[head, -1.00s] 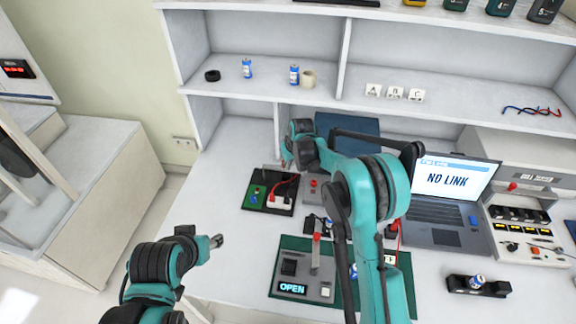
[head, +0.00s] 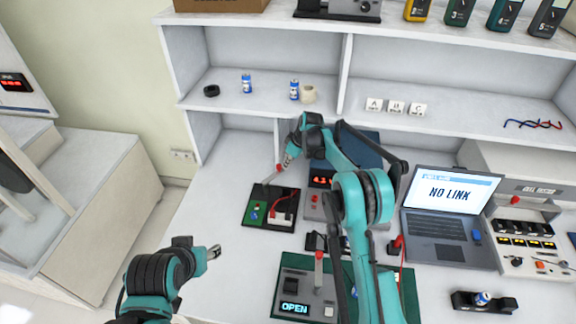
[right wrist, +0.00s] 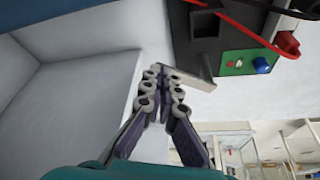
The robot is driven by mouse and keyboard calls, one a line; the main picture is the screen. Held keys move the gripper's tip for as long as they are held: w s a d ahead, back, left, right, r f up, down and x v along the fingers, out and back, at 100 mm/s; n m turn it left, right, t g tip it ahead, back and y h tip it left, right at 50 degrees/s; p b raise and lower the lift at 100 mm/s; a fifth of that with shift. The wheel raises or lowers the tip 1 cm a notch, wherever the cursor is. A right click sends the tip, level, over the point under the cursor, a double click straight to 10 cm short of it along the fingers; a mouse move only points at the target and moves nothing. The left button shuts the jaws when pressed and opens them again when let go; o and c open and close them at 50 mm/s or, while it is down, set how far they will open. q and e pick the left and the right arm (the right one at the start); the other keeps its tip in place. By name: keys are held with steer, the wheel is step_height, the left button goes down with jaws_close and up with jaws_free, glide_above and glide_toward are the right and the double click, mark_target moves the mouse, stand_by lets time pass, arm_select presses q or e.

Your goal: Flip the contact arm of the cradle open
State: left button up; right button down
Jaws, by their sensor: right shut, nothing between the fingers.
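A small black unit with a green board (head: 268,206) lies on the bench, with red wires on it. A grey bar (head: 270,179) with a red tip leans up from its back edge; I take it as the contact arm of the cradle. In the right wrist view the grey bar (right wrist: 192,78) is at the fingertips, beside the black body (right wrist: 205,45); I cannot tell whether they touch. My right gripper (head: 287,160) is shut and empty, just above the red tip. My left gripper (head: 214,252) is over the bench's left edge, away from the unit; its jaws are too small to read.
A panel reading OPEN (head: 300,290), with an upright red-tipped lever, stands in front. A boxy unit with red digits (head: 320,182) is right of the black unit. A laptop (head: 450,208) stands farther right. The bench left of the black unit is clear.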

arm_select(q)
steer(key=shift+w+a+r, duration=0.1)
steer(key=shift+w+a, duration=0.15)
steer(key=shift+w, duration=0.3)
arm_select(e)
steer(key=shift+w+a, duration=0.6)
steer(key=shift+w, duration=0.35)
steer(key=shift+s, duration=0.15)
steer(key=shift+s+a, duration=0.45)
steer(key=shift+s, duration=0.15)
arm_select(q)
steer(key=shift+f, duration=0.2)
arm_select(e)
steer(key=shift+r, duration=0.1)
steer(key=v, duration=1.1)
steer(key=shift+d+r, duration=0.15)
steer(key=shift+r, duration=0.2)
